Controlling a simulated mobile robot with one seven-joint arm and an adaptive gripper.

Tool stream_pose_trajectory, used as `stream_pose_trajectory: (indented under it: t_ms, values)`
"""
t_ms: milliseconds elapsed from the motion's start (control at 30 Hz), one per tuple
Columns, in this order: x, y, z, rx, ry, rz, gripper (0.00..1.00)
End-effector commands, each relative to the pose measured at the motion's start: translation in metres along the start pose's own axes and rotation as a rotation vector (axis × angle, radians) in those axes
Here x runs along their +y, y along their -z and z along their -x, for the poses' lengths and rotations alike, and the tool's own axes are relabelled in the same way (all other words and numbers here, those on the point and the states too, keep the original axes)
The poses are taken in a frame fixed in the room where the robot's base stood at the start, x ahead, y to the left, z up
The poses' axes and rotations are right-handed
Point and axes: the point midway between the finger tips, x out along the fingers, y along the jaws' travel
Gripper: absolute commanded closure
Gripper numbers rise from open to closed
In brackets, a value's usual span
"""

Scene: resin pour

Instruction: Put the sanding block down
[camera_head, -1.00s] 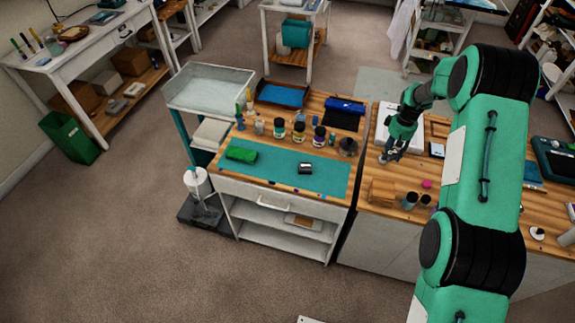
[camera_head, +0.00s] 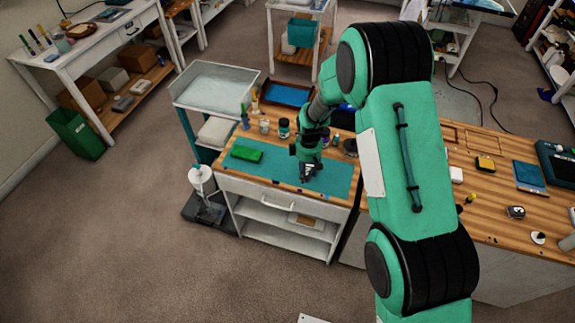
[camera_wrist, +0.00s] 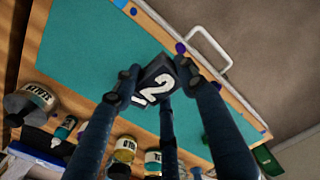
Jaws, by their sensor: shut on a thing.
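The sanding block (camera_wrist: 156,68), dark with a white label bearing a "2", sits between my fingertips in the wrist view. My gripper (camera_wrist: 158,82) is shut on it, with fingers on both sides. In the head view my gripper (camera_head: 307,174) points down over the right half of the teal mat (camera_head: 335,182), and the block is mostly hidden there. The mat lies behind the block in the wrist view (camera_wrist: 75,45). I cannot tell whether the block touches the mat.
A green block-like item (camera_head: 246,154) lies on the mat's left. Jars and bottles (camera_head: 284,128) stand behind the mat. The cart's handle (camera_wrist: 210,45) and front edge are close by. Bare mat lies between the green item and my gripper.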

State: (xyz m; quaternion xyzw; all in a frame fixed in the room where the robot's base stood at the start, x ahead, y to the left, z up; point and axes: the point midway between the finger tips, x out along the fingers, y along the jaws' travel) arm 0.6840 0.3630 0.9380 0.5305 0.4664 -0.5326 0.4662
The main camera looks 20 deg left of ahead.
Motion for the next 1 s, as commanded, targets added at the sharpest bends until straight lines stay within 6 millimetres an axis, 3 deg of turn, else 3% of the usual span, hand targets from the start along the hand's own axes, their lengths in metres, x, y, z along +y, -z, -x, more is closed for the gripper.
stream_pose_trajectory:
  t_ms: [100, 300, 767, 1000]
  values:
    - [-0.025, 0.018, 0.0, 0.0, 0.0, 0.066, 0.85]
    - [-0.047, 0.032, -0.001, 0.0, 0.0, 0.123, 0.85]
    - [-0.049, 0.034, -0.002, 0.0, 0.0, 0.13, 0.85]
    - [-0.037, 0.044, -0.003, 0.0, -0.001, 0.13, 0.85]
